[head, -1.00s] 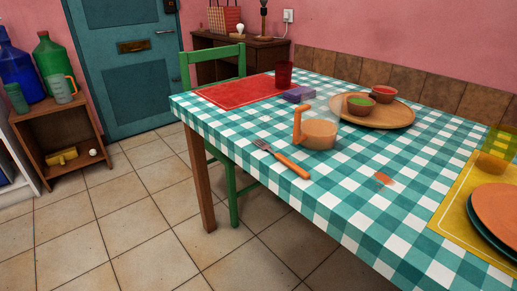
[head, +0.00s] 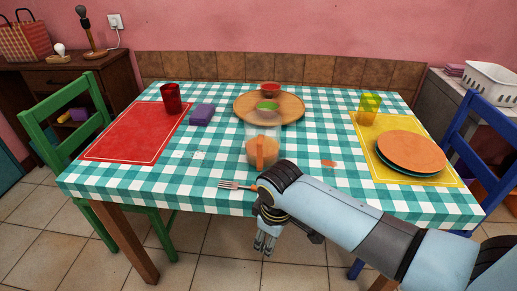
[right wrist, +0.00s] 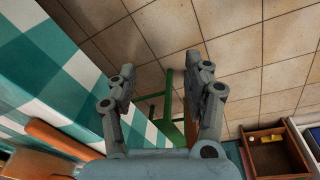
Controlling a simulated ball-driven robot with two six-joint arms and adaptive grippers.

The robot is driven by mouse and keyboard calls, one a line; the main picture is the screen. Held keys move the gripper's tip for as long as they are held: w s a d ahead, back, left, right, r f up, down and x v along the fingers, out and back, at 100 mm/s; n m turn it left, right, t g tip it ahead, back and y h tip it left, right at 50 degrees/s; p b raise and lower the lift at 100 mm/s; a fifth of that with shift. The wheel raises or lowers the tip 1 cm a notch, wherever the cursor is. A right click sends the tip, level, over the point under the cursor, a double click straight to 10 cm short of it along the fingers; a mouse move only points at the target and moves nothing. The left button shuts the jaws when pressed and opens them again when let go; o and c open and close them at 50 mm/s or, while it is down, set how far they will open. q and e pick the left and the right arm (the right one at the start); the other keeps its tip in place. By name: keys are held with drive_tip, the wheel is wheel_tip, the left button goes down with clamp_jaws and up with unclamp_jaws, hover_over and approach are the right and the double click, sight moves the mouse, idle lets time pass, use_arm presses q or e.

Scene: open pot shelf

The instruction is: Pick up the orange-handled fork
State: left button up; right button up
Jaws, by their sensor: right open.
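The fork (head: 228,184) lies flat on the checked tablecloth near the table's front edge. Its metal tines point left in the head view, and my right wrist hides most or all of its handle. My right gripper (head: 265,247) hangs in front of the table edge, pointing down, with its fingertips below the tabletop. In the right wrist view its fingers (right wrist: 160,65) are apart with nothing between them. An orange bar (right wrist: 60,138) shows at the lower left there; I cannot tell whether it is the fork's handle or the jug's. My left gripper is not in view.
An orange jug (head: 262,151) stands just behind the fork. A wooden tray (head: 243,111) with bowls is farther back. A green chair (head: 66,110) stands at the left.

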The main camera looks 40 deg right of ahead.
wheel_tip(320, 180, up, 9)
drive_tip(key=w+p, duration=0.2)
wheel_tip(320, 180, up, 8)
drive_tip(key=n+g+p, duration=0.1)
drive_tip(key=n+p, duration=0.1)
drive_tip(key=n, duration=0.2)
hover_over(234, 185)
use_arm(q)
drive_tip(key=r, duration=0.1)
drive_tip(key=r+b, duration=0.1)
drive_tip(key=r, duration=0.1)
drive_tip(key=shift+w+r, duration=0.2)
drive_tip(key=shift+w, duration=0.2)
use_arm(e)
drive_tip(key=shift+y, duration=0.4)
wheel_tip(234, 185, down, 9)
drive_tip(key=shift+f, duration=0.15)
drive_tip(key=shift+f, duration=0.1)
clamp_jaws()
